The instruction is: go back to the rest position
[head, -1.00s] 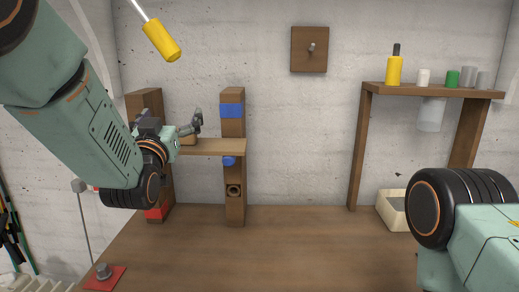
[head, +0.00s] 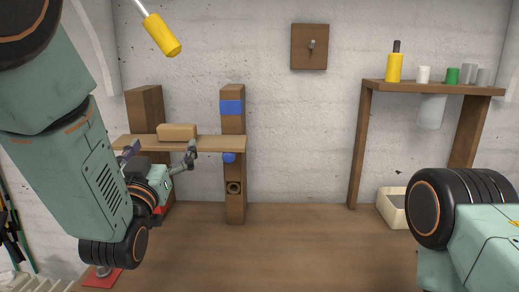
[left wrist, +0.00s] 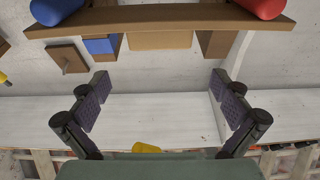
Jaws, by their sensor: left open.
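My left gripper (head: 160,156) is in front of the wooden stand, just below the level of its shelf board. It is open, and nothing is held between its fingers. In the left wrist view its two fingers (left wrist: 162,95) are wide apart with only wall and pale floor between them. My right arm shows at the lower right of the head view, but its gripper is out of view.
A tan wooden block (head: 178,131) lies on the stand's shelf board (head: 225,144), above my left gripper. A yellow-handled tool (head: 162,35) hangs overhead. A shelf (head: 430,90) with several small containers stands at right, a bin (head: 391,207) beneath. The middle tabletop (head: 290,240) is clear.

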